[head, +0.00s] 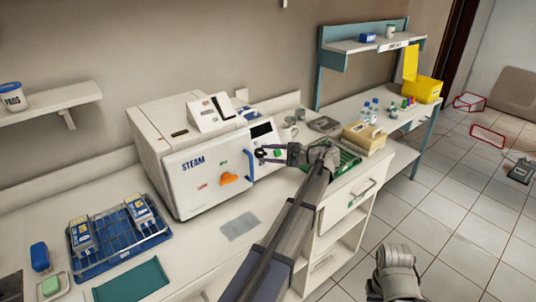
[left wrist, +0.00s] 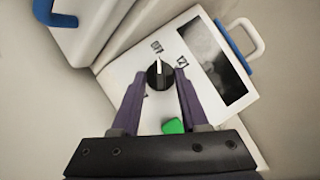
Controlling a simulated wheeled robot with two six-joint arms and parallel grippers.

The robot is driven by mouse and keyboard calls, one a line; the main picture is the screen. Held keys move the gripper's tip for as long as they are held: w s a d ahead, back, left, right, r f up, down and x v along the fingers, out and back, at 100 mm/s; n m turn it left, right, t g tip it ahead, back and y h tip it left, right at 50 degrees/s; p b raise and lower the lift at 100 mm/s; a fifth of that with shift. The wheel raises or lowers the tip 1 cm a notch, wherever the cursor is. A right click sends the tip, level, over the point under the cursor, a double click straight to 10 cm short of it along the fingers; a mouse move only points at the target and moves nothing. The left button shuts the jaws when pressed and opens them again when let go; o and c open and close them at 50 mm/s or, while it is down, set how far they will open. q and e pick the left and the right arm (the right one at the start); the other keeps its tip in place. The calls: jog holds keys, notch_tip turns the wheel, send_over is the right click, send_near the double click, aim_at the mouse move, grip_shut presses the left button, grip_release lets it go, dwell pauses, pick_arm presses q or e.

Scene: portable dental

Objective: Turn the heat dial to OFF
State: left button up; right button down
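The heat dial (left wrist: 158,75) is a round black knob with a white pointer mark on a white panel (left wrist: 205,110). In the left wrist view the pointer is directed up toward the OFF label (left wrist: 157,47); a 121 label (left wrist: 181,62) is at its right. My left gripper (left wrist: 158,73) is open, its purple-grey fingers on either side of the dial, with a visible gap at the left; I cannot tell if either finger touches. In the head view this gripper (head: 263,154) is at the panel's front. My right gripper (head: 396,272) is at the lower right; its fingers cannot be made out.
A green button (left wrist: 173,126) sits below the dial. The white STEAM unit (head: 190,175) with a blue handle (head: 249,166) stands just left. A blue tray (head: 120,245) is at left, a green rack (head: 345,160) at right.

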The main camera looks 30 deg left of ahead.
pick_arm(q)
jog(key=p+v, duration=0.1)
jog(key=v, duration=0.6)
jog(key=shift+d+p, duration=0.35)
jog(key=shift+d, duration=0.05)
jog(key=shift+r, duration=0.1)
jog(key=s+d+f+n+h+p, duration=0.1)
jog(key=s+d+f+h, duration=0.3)
jog(key=s+d, duration=0.5)
jog(key=s+d+f+n+h+p, duration=0.1)
jog(key=s+d+f+h, duration=0.4)
jog(key=s+d, duration=0.4)
jog(key=s+d+f+n+t+h, duration=0.1)
jog(key=s+d+f+h, duration=0.4)
jog(key=s+d, duration=0.5)
jog(key=shift+s+p, duration=0.2)
jog(key=shift+p, duration=0.2)
